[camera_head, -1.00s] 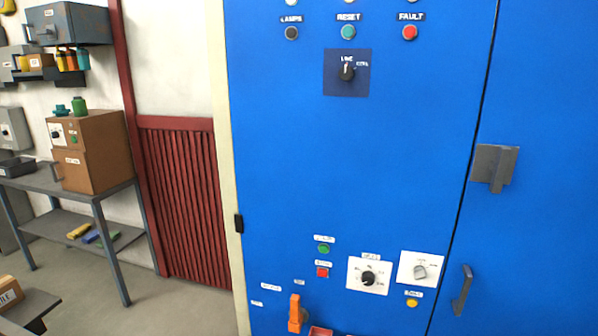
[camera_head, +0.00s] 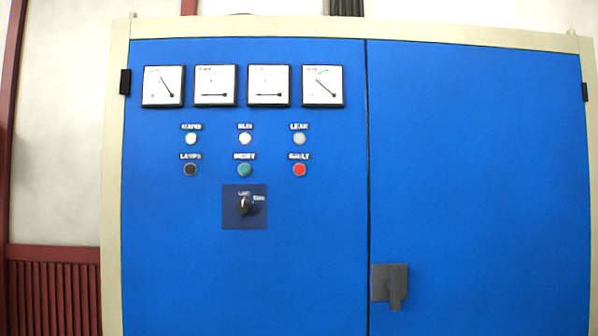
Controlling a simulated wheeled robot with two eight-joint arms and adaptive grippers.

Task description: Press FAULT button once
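The red FAULT button (camera_head: 299,170) is on the left door of the blue cabinet (camera_head: 310,230), under a small dark label. It is the rightmost of the lower row, beside the green RESET button (camera_head: 245,170) and the black LAMPS button (camera_head: 190,170). Nothing covers it. Neither of my grippers shows in the head view.
Three pale lamps, including the right one (camera_head: 299,139), sit above the buttons. Several gauges, such as the rightmost gauge (camera_head: 322,86), are higher up. A rotary switch (camera_head: 244,206) is below RESET. A grey door handle (camera_head: 390,284) sticks out at the lower right.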

